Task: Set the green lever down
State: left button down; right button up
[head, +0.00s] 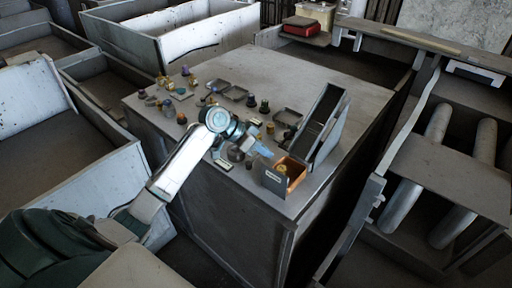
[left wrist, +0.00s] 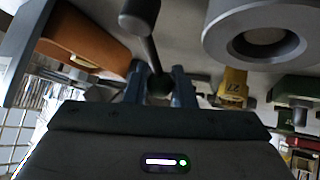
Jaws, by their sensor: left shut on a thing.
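My left gripper (head: 264,151) reaches over the near part of the grey worktop, just left of a small orange-brown box. In the left wrist view its two blue fingers (left wrist: 160,88) are shut on the lever (left wrist: 144,45), around its dark green ball end. The lever's grey rod runs up from the fingers to a thicker grey end at the top of that view. In the head view the lever is too small to tell from the gripper. Whether it touches the worktop cannot be told. My right gripper is not in view.
The orange-brown box (head: 293,168) and a tall grey open holder (head: 322,125) stand right of the gripper. In the left wrist view a grey hollow cylinder (left wrist: 255,32) and a yellow tagged part (left wrist: 233,86) are close by. Several small parts crowd the worktop's left; its back right (head: 345,80) is clear.

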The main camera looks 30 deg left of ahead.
pick_arm(q)
jog(key=n+y+p, duration=0.1)
jog(key=p, duration=0.1)
jog(key=a+n+t+y+p, duration=0.1)
jog(key=n, duration=0.1)
jog(key=a+n+t+y+p, duration=0.1)
jog(key=p, duration=0.1)
jog(key=shift+a+r+n+p, duration=0.25)
jog(key=shift+r+n+p, duration=0.05)
jog(key=shift+n, duration=0.1)
jog(key=shift+a+f+n+t+y+p, duration=0.2)
jog(key=shift+a+n+t+y+p, duration=0.3)
jog(key=shift+n+y+p, duration=0.45)
jog(key=c, duration=1.2)
grip_release()
jog(key=shift+c, duration=0.2)
jog(key=shift+f, duration=0.1)
